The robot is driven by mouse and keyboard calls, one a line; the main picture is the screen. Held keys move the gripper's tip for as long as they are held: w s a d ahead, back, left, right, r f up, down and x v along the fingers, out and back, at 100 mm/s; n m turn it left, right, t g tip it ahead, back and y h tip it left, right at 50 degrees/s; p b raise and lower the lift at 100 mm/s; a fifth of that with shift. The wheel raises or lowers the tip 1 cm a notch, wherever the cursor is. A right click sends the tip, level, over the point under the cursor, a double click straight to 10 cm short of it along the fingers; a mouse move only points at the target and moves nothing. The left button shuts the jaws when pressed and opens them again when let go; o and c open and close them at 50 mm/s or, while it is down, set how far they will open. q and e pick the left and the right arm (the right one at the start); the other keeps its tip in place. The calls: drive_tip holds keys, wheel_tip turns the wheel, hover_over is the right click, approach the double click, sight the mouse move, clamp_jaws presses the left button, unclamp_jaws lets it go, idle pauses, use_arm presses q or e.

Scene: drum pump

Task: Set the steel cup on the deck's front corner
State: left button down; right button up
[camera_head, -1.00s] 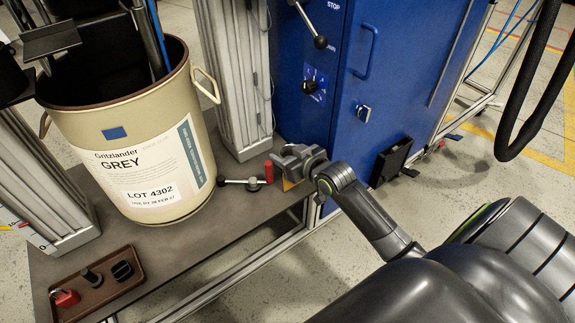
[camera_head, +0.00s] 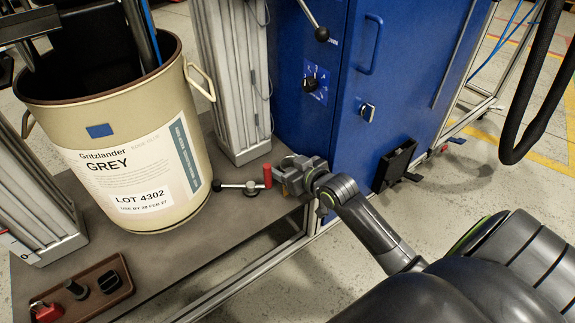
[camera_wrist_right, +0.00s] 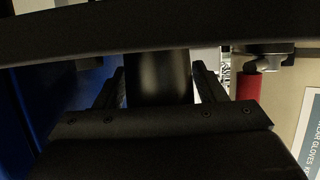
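My right gripper (camera_head: 290,177) is low over the right-hand front corner of the grey deck (camera_head: 165,262), beside a red-handled lever. In the right wrist view, a dark, smooth cylinder with a soft sheen, seemingly the steel cup (camera_wrist_right: 158,88), fills the gap between the two fingers, which look touching on both sides. In the head view I cannot make out the cup; the gripper hides it. Whether its base touches the deck cannot be told. My left gripper is not in view.
The lever's red grip (camera_head: 267,176) stands close left of my right gripper. A large beige drum (camera_head: 120,150) and an aluminium column (camera_head: 232,90) stand behind. A blue cabinet (camera_head: 390,100) is to the right. A brown tray (camera_head: 105,300) lies at the deck's front left.

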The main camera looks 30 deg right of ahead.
drive_tip(key=shift+o, duration=0.6)
drive_tip(key=shift+r, duration=0.1)
